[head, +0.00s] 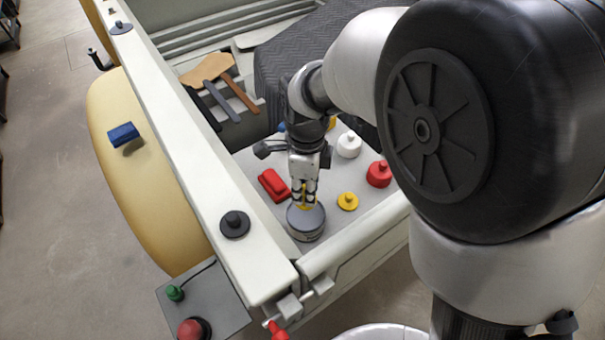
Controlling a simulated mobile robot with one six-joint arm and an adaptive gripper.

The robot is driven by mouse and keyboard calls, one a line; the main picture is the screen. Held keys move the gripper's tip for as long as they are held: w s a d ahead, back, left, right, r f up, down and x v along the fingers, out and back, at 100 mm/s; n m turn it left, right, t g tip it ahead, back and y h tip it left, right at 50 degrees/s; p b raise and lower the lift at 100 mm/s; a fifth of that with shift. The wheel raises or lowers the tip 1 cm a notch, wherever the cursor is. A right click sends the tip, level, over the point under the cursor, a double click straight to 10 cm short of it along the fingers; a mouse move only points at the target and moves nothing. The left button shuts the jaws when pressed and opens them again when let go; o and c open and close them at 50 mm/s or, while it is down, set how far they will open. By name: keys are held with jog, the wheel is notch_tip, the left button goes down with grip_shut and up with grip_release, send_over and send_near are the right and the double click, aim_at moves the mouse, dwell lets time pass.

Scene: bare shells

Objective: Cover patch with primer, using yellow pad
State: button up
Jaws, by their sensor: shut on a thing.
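My gripper (304,201) points down and is shut on the yellow pad (303,207), of which only a little shows between and below the fingers. The pad is at the top of a round grey tin (306,232) with a dark grey top; I cannot tell whether it touches. The tin stands on the grey tray surface near the vehicle's front corner. Which tin or bottle holds primer cannot be read. A small dark spot (133,148) shows beside the blue pad on the tan fender (158,215); I cannot tell if it is the patch or a shadow.
A red pad (273,185), yellow knobbed disc (347,201), red container (379,174) and white container (349,145) stand close around the tin. A blue pad (123,134) lies on the fender. A black knobbed disc (235,223) sits on the pale rail (190,150).

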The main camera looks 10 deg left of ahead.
jog(key=shift+s+f, duration=0.1)
jog(key=shift+f, duration=0.1)
jog(key=shift+w+d+f+b, duration=0.1)
jog(key=shift+w+f+b, duration=0.05)
jog(key=shift+f+b, duration=0.35)
jog(key=shift+w+f+b, duration=0.15)
jog(key=shift+f+b, duration=0.25)
jog(key=shift+f, duration=0.15)
jog(key=shift+f+b, duration=1.5)
jog(key=shift+f, duration=0.3)
jog(key=shift+s+f, duration=0.1)
jog(key=shift+f, duration=0.5)
notch_tip(320, 180, up, 7)
jog(key=p, duration=0.5)
jog(key=shift+r, duration=0.1)
dwell(0.6)
